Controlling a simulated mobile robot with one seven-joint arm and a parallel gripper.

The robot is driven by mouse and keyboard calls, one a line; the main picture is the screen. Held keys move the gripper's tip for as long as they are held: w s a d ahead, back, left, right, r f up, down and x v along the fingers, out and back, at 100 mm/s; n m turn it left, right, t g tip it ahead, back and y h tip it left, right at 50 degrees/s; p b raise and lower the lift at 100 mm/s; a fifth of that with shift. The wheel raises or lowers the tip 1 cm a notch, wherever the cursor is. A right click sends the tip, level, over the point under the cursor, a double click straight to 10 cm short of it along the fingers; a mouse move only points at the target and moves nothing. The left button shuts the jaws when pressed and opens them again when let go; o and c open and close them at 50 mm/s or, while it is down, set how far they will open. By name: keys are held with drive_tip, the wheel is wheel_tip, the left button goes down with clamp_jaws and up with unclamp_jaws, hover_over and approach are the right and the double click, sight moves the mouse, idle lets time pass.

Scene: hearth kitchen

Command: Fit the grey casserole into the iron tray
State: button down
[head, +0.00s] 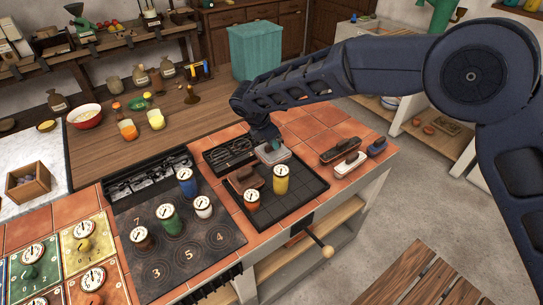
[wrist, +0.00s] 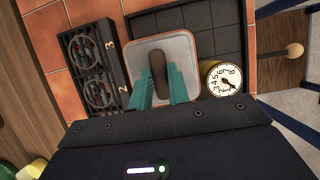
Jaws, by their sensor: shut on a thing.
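The grey casserole (head: 273,153), pale with a reddish rim, is at the far corner of the black iron tray (head: 300,208). In the wrist view its grey lid (wrist: 178,52) and brown handle (wrist: 158,72) lie straight below my gripper (wrist: 160,86). The teal fingers are shut on the handle, one on each side. In the head view my gripper (head: 266,135) comes down from above, partly hidden by the arm. The casserole overlaps the tray area (wrist: 222,35) in the wrist view. Whether it rests on the tray floor or hangs just above is not clear.
The tray also holds a brown casserole (head: 244,180), a yellow gauge canister (head: 281,181) and an orange gauge pot (head: 252,199). A dark grate (head: 229,153) adjoins its far left. The tray's near right is bare.

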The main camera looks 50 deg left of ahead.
sight(272, 156)
drive_tip(key=shift+f, duration=3.35)
drive_tip(key=shift+f, duration=0.1)
drive_tip(key=c, duration=1.3)
unclamp_jaws()
drive_tip(key=v, duration=1.2)
drive_tip(key=shift+s, duration=0.1)
